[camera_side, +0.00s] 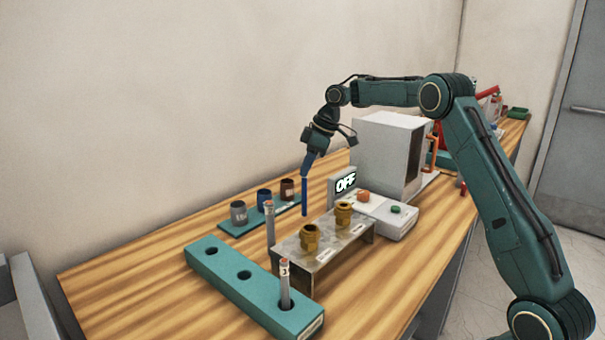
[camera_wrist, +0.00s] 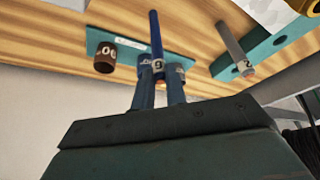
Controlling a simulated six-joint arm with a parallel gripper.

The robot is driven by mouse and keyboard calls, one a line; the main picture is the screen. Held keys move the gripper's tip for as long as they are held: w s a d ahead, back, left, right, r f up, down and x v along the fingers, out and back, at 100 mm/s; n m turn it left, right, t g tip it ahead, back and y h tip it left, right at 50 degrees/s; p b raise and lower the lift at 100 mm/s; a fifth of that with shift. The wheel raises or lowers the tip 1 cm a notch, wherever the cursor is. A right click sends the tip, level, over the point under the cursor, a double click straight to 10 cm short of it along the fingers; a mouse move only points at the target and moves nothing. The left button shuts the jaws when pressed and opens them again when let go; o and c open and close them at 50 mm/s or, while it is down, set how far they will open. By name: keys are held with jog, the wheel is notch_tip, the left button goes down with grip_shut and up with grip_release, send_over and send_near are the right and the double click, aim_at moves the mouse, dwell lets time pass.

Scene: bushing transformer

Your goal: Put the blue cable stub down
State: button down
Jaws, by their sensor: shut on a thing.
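The blue cable stub (camera_side: 305,198) hangs upright below my gripper (camera_side: 308,170) in the side view. My gripper is shut on its upper end. In the wrist view the blue stub (camera_wrist: 156,35) runs away from between the two fingers of my gripper (camera_wrist: 159,82), with a white label near the grip. The stub's lower end is near the right end of the teal plate (camera_side: 240,231) that bears the cups. I cannot tell whether it touches the bench. The teal block (camera_side: 215,268) in front has round holes, one bare near its left end and another towards its middle.
Grey (camera_side: 238,214), blue (camera_side: 264,200) and brown (camera_side: 287,190) cups stand on the teal plate. A metal bracket (camera_side: 325,262) bears brass fittings (camera_side: 309,240). An OFF sign (camera_side: 344,182) and white cabinet (camera_side: 385,150) stand right.

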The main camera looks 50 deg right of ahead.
jog(key=shift+f, duration=1.4)
jog(key=c, duration=1.4)
grip_release()
jog(key=shift+c, duration=0.2)
jog(key=v, duration=0.7)
jog(key=shift+r, duration=0.35)
jog(key=shift+s, duration=0.1)
